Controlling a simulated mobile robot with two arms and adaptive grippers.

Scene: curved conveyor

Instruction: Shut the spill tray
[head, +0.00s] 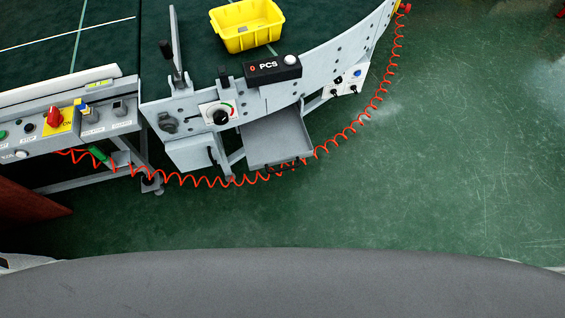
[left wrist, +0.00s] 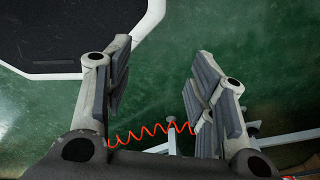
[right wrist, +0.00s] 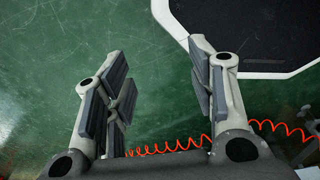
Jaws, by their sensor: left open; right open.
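The spill tray (head: 277,141) is a grey, shallow drawer under the curved conveyor. It is pulled out toward me, and its inside looks empty. A dark handle (head: 283,167) sits on its front edge, and the red coiled cable passes close to it. My left gripper (left wrist: 155,90) is open and empty in the left wrist view, above the green floor. My right gripper (right wrist: 157,88) is open and empty in the right wrist view, also above the floor. Neither gripper shows in the head view, and the tray cannot be made out in the wrist views.
A red coiled cable (head: 340,137) runs along the conveyor's front. A grey box (head: 190,153) with a handle is left of the tray. A dial (head: 220,115), a PCS counter (head: 272,69) and a yellow bin (head: 246,25) are above. The green floor (head: 430,190) at right is clear.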

